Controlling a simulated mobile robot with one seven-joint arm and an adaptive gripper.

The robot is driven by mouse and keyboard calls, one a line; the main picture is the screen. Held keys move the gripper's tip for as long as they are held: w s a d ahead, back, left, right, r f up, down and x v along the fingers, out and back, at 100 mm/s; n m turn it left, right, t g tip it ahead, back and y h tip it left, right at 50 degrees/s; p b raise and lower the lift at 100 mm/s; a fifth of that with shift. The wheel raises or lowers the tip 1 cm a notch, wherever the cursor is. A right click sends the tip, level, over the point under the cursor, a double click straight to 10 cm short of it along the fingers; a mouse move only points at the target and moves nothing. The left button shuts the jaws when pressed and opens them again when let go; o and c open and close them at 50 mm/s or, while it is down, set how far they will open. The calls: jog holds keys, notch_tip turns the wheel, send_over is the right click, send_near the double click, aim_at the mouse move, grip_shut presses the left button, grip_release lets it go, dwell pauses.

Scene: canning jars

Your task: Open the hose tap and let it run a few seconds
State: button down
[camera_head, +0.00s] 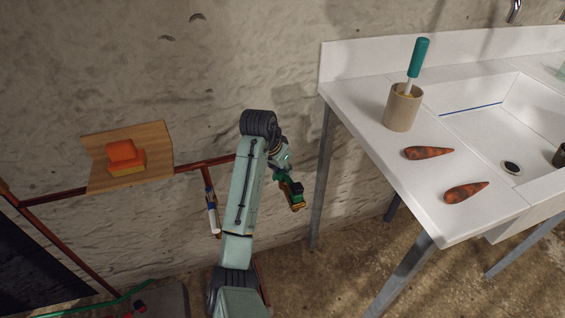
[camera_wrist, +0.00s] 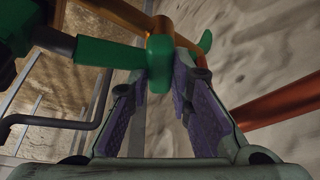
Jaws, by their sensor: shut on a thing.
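The hose tap shows in the head view as a small brass piece (camera_head: 297,204) with green parts, low on the wall left of the sink and partly hidden by my arm. In the wrist view its green handle (camera_wrist: 160,62) lies between the purple-lined fingers of my gripper (camera_wrist: 160,82), which is shut on it. My gripper also shows in the head view (camera_head: 287,180), seen from behind. A green bar runs left from the handle, and an orange-brown metal part lies behind it. The tap's outlet is not clear, and I cannot see any water running.
A white sink unit (camera_head: 344,88) on metal legs stands right. It carries a beige cup (camera_head: 403,108) with a teal-handled tool and two reddish-brown cone-shaped pieces (camera_head: 428,153). A wooden bracket (camera_head: 155,145) with an orange block and copper pipes (camera_head: 60,196) are left.

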jog(key=n+p, duration=0.1)
jog(key=n+y+p, duration=0.1)
jog(key=n, duration=0.1)
jog(key=n+p, duration=0.1)
jog(key=p, duration=0.1)
jog(key=shift+s+d+r+n+t+y, duration=0.1)
jog(key=shift+d+r+n+t+y, duration=0.05)
jog(key=shift+r+n+t+y, duration=0.15)
jog(key=shift+f+n+y+p, duration=0.15)
jog(key=shift+n+y+p, duration=0.25)
jog(key=shift+n+p, duration=0.45)
jog(key=shift+f+n+y+p, duration=0.1)
jog(key=shift+n+y+p, duration=0.4)
jog(key=shift+n, duration=0.55)
jog(key=c, duration=1.4)
grip_release()
jog(key=shift+c, duration=0.2)
jog(key=v, duration=0.7)
jog(key=shift+r, duration=0.2)
jog(key=shift+s, duration=0.1)
